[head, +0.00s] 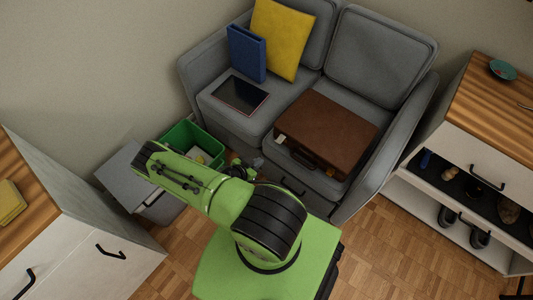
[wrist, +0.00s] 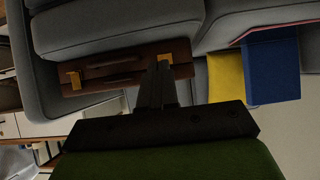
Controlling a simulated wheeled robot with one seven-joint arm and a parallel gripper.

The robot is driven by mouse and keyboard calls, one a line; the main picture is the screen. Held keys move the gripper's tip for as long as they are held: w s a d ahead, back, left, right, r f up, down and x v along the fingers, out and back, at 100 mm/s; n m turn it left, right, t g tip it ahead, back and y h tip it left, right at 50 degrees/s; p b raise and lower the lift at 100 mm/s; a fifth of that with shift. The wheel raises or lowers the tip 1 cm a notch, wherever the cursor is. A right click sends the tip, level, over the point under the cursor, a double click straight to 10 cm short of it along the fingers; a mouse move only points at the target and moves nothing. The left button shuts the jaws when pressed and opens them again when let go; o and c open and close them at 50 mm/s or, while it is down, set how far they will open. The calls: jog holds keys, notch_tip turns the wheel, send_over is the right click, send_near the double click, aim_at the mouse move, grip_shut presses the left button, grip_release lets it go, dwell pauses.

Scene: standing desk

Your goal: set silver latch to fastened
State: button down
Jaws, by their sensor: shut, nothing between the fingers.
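A brown briefcase (head: 325,134) lies closed on the sofa seat. It also shows in the wrist view (wrist: 120,72), with its handle side toward me. A pale latch (head: 280,139) sits at its left front corner in the head view. In the wrist view, one latch (wrist: 74,79) looks yellowish at the left, and a second yellowish latch (wrist: 164,60) is partly hidden behind my fingertips. My gripper (wrist: 162,70) is shut and empty, just in front of the briefcase near that second latch; contact is unclear.
The grey sofa (head: 380,50) holds a yellow cushion (head: 281,38), a blue binder (head: 246,53) and a dark tablet (head: 241,94). A green bin (head: 183,135) and a grey bin (head: 125,168) stand left of the sofa. A shelf unit (head: 470,165) stands at the right.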

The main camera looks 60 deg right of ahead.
jog(key=a, duration=0.3)
jog(key=shift+w, duration=0.2)
jog(key=d+r, duration=0.4)
jog(key=r, duration=0.8)
jog(key=shift+s, duration=0.3)
